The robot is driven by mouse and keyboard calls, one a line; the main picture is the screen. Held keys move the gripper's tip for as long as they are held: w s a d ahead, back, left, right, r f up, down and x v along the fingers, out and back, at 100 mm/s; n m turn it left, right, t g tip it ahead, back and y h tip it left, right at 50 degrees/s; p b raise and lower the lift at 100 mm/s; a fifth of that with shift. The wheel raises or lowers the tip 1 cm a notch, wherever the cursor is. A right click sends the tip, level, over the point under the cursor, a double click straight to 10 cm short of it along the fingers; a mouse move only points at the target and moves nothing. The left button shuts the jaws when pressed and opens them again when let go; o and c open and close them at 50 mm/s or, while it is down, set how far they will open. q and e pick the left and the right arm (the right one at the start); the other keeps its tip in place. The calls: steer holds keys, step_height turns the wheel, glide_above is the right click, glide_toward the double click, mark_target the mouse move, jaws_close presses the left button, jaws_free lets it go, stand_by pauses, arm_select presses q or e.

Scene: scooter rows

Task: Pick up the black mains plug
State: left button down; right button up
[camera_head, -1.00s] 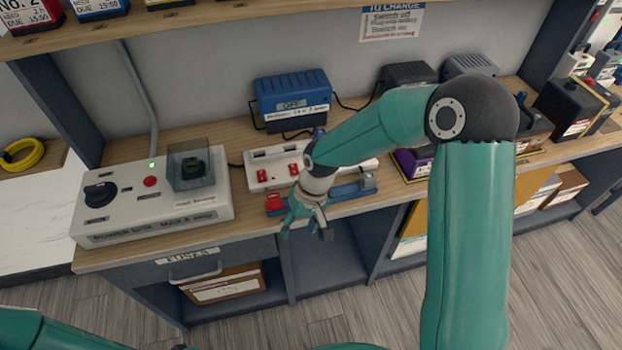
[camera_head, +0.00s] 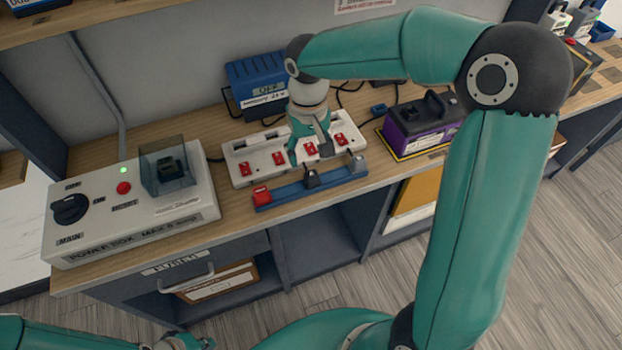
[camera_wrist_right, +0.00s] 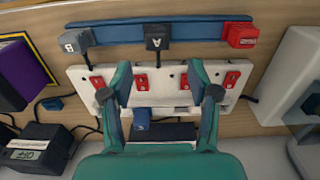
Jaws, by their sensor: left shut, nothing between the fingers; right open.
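The black plug (camera_head: 311,178), marked A in the right wrist view (camera_wrist_right: 157,38), sits in the middle of a blue rail (camera_head: 285,191) at the bench front. A red plug (camera_head: 261,195) and a grey plug (camera_head: 357,162) sit at the rail's ends. My right gripper (camera_head: 310,155) is open and empty, pointing down over the white power strip (camera_head: 237,172), behind the black plug. In the right wrist view, its fingers (camera_wrist_right: 158,94) are spread wide and the plug is beyond their tips. My left gripper (camera_head: 183,342) is shut at the bottom edge, partly cut off.
A power box (camera_head: 130,212) stands left of the strip. A blue charger (camera_head: 257,82) stands behind the strip, and a purple-and-black battery (camera_head: 425,128) is to the right. Cables lie around the strip. A shelf (camera_head: 100,22) overhangs the back.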

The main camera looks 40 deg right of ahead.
mark_target(311, 173)
step_height(311, 173, down, 3)
steer(key=shift+r, duration=0.15)
steer(key=shift+s+f+p, duration=0.15)
steer(key=shift+s+f, duration=0.05)
steer(key=shift+f, duration=1.15)
steer(key=shift+s+f+p, duration=0.15)
steer(key=shift+s+f, duration=0.05)
steer(key=shift+f, duration=1.1)
jaws_close()
